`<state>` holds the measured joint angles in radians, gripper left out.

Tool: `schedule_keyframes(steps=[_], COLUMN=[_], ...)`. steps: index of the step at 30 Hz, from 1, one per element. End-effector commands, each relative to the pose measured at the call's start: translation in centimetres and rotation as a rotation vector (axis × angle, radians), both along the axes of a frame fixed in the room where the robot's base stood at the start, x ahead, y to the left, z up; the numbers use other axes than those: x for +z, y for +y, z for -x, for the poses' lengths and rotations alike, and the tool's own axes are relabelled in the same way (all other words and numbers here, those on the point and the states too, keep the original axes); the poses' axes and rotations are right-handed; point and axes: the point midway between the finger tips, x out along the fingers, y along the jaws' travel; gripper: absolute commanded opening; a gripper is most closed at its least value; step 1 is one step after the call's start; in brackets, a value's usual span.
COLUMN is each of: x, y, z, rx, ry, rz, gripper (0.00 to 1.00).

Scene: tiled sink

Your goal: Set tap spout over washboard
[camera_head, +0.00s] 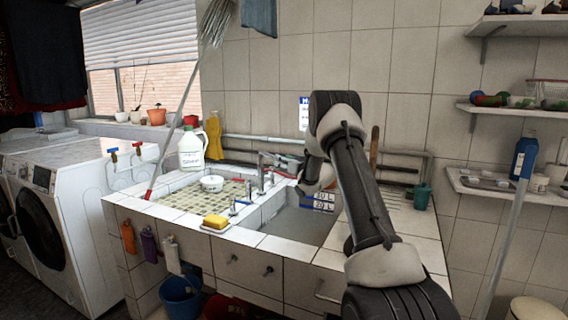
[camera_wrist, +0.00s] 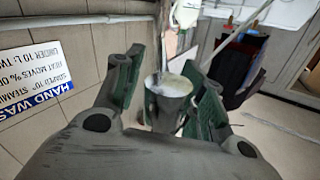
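The chrome tap (camera_head: 262,172) stands on the divider between the two sink compartments. Its spout (camera_head: 280,160) reaches right, toward the right basin (camera_head: 300,222). My gripper (camera_head: 312,183) is beside the spout's right end, above that basin, and my arm hides part of it. In the wrist view my gripper (camera_wrist: 168,85) has its two green-padded fingers on either side of a grey cylinder (camera_wrist: 170,88), perhaps part of the tap. I cannot tell whether the pads touch it. The left compartment has a greenish gridded surface (camera_head: 172,203), possibly the washboard.
A white bowl (camera_head: 212,183) sits in the left compartment. A yellow sponge (camera_head: 215,222) lies on the front rim. A white jug (camera_head: 191,149) and a yellow bottle (camera_head: 214,137) stand behind. A leaning broom (camera_head: 180,120) crosses the left side. Pipes run along the back wall.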

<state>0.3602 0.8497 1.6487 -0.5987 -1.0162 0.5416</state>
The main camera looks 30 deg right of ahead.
Motion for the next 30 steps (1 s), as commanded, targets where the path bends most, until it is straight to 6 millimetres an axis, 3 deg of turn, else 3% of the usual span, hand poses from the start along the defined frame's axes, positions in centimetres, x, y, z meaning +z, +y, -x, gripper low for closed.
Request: schedule_keyframes(steps=[1,8,20,30], x=[0.0,0.0,0.2,0.6], y=[0.0,0.0,0.6,5.1], z=[0.0,0.0,-0.1,-0.2], rx=[0.0,0.0,-0.025,-0.219], ry=[0.0,0.0,-0.005,-0.013], rz=[0.0,0.0,0.0,0.001], gripper=[0.4,0.0,0.0,0.0])
